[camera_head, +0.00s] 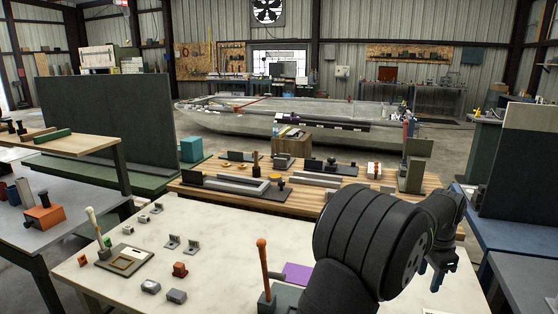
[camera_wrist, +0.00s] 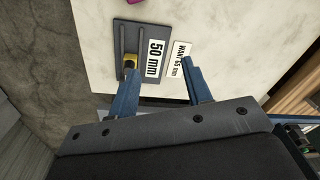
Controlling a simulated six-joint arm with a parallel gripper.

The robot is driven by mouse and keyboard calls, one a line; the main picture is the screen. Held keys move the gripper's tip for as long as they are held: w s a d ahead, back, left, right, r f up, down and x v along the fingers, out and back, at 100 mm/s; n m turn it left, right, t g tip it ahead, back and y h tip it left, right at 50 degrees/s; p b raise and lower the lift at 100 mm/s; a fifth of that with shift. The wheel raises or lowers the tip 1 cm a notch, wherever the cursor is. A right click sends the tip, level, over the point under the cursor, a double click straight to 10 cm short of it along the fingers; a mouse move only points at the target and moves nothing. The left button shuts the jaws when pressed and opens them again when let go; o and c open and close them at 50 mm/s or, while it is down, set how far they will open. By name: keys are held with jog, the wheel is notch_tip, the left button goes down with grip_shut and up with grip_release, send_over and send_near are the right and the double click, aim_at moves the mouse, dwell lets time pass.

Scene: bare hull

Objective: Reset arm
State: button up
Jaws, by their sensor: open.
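My gripper (camera_head: 437,272) is at the right end of my black arm in the head view, beside the right part of the pale table (camera_head: 200,225). In the wrist view its two blue fingers (camera_wrist: 160,72) are spread apart with nothing between them. Under and beyond the fingertips are a dark plate (camera_wrist: 133,38) with a white "50 mm" label (camera_wrist: 155,57) and a yellow piece (camera_wrist: 130,61). A white card reading "WANT 65 mm" (camera_wrist: 178,58) lies to the right of the plate. My arm hides part of the table in the head view.
A tool with an orange-topped handle (camera_head: 263,262) stands near a purple piece (camera_head: 298,273). Several small grey blocks and a dark tray (camera_head: 112,268) lie at the table's left. A wooden bench (camera_head: 225,200) with parts stands behind. The table's middle is largely clear.

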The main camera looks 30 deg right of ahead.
jog(key=w+a+f+n, duration=0.2)
jog(key=w+a+n, duration=0.1)
jog(key=w, duration=0.4)
jog(key=w+a+f+n+t+h, duration=0.1)
jog(key=w+a+f+n, duration=0.1)
jog(key=w, duration=0.6)
jog(key=w+a+f+n+t+h, duration=0.1)
jog(key=w+a+f+n, duration=0.2)
jog(key=w, duration=0.4)
jog(key=shift+w+a+n, duration=0.15)
jog(key=shift+a+n, duration=0.3)
jog(key=shift+n, duration=0.35)
